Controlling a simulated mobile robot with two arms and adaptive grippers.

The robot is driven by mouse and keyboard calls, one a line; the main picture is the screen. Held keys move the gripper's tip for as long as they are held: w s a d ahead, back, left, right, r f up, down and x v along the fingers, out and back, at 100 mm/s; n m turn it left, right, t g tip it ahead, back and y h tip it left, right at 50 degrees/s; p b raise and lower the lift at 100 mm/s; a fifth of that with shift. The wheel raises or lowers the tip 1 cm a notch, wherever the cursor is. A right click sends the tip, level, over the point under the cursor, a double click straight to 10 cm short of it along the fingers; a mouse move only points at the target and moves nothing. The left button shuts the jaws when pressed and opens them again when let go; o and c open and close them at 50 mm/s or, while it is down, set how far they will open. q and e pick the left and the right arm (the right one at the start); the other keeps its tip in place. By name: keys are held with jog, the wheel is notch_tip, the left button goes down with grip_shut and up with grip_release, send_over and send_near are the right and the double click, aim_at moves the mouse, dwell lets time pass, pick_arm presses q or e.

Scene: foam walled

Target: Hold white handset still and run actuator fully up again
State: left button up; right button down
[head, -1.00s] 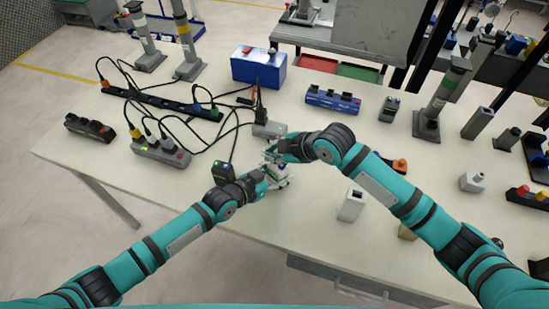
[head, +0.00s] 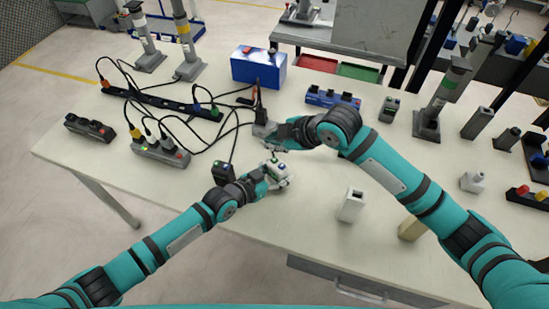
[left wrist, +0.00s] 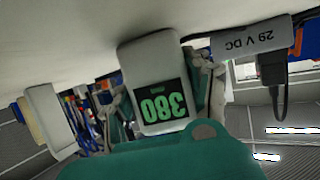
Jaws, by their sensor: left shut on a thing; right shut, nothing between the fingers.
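The white handset (head: 277,169) is over the middle of the table, held in my left gripper (head: 273,178). In the left wrist view the handset (left wrist: 152,55) fills the middle, its dark screen showing green digits that read 380 upside down. Grey fingers stand on both sides of it. My right gripper (head: 272,138) is shut and empty, just behind the handset and apart from it. It overlaps the grey box with a black cable; in the left wrist view this box (left wrist: 252,42) is labelled 29 V DC. I cannot tell whether the gripper touches the box. Which thing is the actuator is unclear.
Grey columns stand at the back left (head: 188,52) and right (head: 440,100). A white upright block (head: 352,206) stands right. The front left table area is clear.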

pick_arm(q)
jog(key=o, duration=1.3)
